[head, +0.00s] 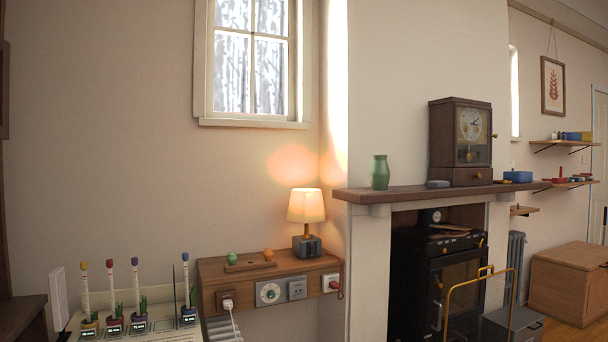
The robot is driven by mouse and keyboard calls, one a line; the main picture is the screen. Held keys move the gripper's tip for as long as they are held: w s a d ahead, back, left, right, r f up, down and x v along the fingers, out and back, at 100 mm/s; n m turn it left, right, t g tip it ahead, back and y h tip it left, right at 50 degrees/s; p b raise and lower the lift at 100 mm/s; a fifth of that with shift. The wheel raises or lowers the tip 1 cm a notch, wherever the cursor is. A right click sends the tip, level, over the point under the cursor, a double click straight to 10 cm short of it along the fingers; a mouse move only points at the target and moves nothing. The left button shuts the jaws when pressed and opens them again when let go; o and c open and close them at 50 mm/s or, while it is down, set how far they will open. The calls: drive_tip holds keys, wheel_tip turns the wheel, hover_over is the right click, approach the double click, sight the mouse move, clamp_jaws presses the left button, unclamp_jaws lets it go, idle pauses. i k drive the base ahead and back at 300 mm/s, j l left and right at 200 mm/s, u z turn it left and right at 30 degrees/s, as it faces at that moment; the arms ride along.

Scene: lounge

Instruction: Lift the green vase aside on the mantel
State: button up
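The green vase (380,172) stands upright near the left end of the brown wooden mantel (408,192). It is clear of the other things on the mantel. My gripper is not in view, and no part of my arm shows near the vase.
A small flat grey object (438,184) lies right of the vase, then a dark wooden clock (460,142). A blue object (517,176) sits at the mantel's right end. Below left, a lit lamp (306,210) stands on a wooden wall unit (215,271). A stove (432,275) fills the fireplace.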

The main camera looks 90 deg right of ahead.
sight(379, 174)
drive_tip(key=z, duration=3.1)
drive_tip(key=i+u, duration=0.2)
drive_tip(key=i, duration=0.85)
drive_tip(key=i+u, duration=0.15)
drive_tip(key=i, duration=0.95)
